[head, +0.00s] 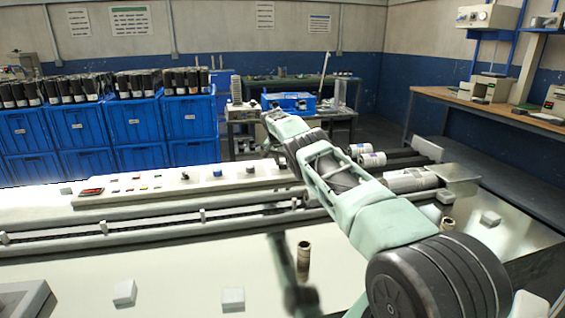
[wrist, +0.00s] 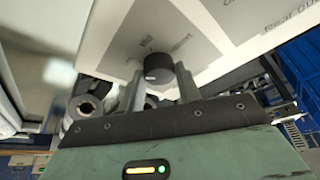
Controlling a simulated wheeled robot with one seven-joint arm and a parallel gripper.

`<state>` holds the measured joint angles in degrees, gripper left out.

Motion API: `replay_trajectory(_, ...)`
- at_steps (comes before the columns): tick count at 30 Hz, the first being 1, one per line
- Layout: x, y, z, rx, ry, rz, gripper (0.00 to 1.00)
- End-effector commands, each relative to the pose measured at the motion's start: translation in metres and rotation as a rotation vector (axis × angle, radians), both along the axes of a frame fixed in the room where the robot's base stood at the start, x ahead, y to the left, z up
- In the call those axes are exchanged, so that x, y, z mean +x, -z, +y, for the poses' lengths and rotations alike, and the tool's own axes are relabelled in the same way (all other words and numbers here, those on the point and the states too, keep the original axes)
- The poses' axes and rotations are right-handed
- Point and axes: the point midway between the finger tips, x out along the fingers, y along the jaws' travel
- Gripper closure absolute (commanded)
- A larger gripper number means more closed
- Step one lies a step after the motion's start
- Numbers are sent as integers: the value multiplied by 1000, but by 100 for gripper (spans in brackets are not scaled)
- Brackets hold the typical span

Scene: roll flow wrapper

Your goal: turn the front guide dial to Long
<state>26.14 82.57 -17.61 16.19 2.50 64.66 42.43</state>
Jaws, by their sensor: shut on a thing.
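The front guide dial (wrist: 158,66) is a round black knob with a small white mark on its lower left edge in the wrist view. It sits on a pale panel (wrist: 105,48) with printed words around it, partly covered; I cannot read the setting for certain. My gripper (wrist: 157,86) is shut on the dial, one finger on each side. In the head view my arm reaches over the machine, and I cannot make out the gripper or this dial there.
The machine's control strip (head: 150,183) carries several coloured buttons and knobs. White film rolls (head: 408,180) lie to the right of my arm. Blue crates (head: 135,120) with dark bottles stand at the back left. A wooden bench (head: 480,105) runs along the right wall.

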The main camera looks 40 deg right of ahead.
Motion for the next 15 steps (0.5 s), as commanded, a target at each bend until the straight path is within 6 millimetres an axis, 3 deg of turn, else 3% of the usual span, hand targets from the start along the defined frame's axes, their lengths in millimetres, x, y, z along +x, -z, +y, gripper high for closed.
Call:
replay_trajectory(5,0,1,0,1,0,1,89)
replay_trajectory(6,0,1,0,1,0,1,58)
replay_trajectory(8,0,1,0,1,0,1,45)
replay_trajectory(15,0,0,0,1,0,0,45)
